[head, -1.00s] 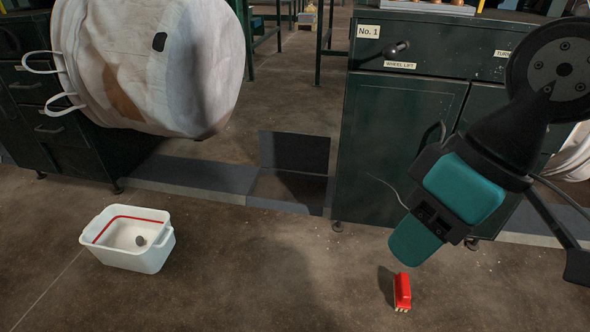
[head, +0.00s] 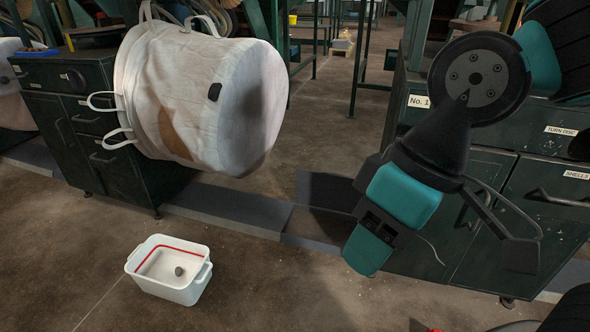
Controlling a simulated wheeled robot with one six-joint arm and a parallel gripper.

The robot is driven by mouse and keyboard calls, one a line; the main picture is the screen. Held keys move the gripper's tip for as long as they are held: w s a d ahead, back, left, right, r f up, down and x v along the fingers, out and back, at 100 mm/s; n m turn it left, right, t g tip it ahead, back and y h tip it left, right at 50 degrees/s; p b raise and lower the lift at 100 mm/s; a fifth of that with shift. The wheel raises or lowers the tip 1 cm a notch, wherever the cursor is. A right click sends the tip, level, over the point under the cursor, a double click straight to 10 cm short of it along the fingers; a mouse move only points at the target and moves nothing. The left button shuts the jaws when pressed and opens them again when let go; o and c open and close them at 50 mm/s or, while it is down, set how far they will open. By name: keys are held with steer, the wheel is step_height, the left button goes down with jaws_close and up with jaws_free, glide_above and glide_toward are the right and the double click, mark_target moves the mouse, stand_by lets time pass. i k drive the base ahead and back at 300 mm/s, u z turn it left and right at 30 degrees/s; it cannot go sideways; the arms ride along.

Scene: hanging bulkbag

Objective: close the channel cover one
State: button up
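The channel cover (head: 328,190) is a dark flat panel that appears raised at the back of the floor channel, between the hanging bag and the No. 1 cabinet. The channel gap (head: 318,226) in front of it looks open and shadowed. My arm, black with teal parts, hangs at the right of the head view and overlaps the right end of the channel. One dark finger-like piece of my gripper (head: 520,255) shows at its right, in front of the cabinet. It is apart from the cover. Whether the gripper is open is hidden by the arm.
A tilted white bulk bag (head: 205,95) hangs left of the channel. A white bin (head: 165,288) with a dark lump stands on the floor in front. The dark green No. 1 cabinet (head: 545,210) stands behind my arm. The central floor is clear.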

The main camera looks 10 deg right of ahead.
mark_target(323, 189)
steer(key=u, duration=0.25)
steer(key=i, duration=1.3)
steer(key=z, duration=0.55)
